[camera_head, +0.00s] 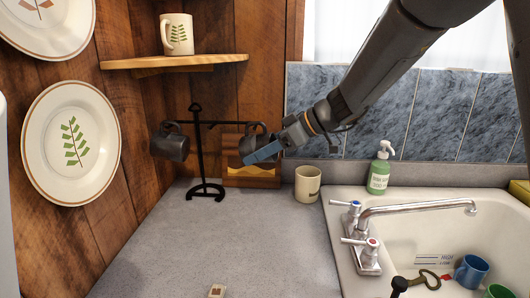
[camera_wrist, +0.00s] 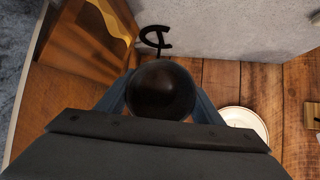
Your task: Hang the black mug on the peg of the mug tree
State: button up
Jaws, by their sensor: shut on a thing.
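The black mug tree (camera_head: 200,160) stands upright on the counter, with arms to the left and right. My gripper (camera_head: 261,152), with blue fingers, is shut on a black mug (camera_head: 249,143) at the end of the tree's right arm. I cannot tell whether the peg passes through its handle. In the wrist view the mug's dark round end (camera_wrist: 161,90) sits between the fingers, and the tree's foot (camera_wrist: 156,38) shows beyond it. A second dark mug (camera_head: 170,145) hangs at the left arm.
A wooden block (camera_head: 250,176) stands behind the held mug. A cream mug (camera_head: 307,184) and a green soap bottle (camera_head: 380,170) are to the right, by the sink (camera_head: 345,230). A shelf (camera_head: 175,63) is above. The front counter is mostly clear.

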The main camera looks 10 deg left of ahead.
dwell(0.3)
jog(key=o, duration=1.3)
jog(key=shift+o, duration=0.2)
jog(key=v, duration=0.9)
jog(key=shift+b, duration=0.3)
dwell(0.4)
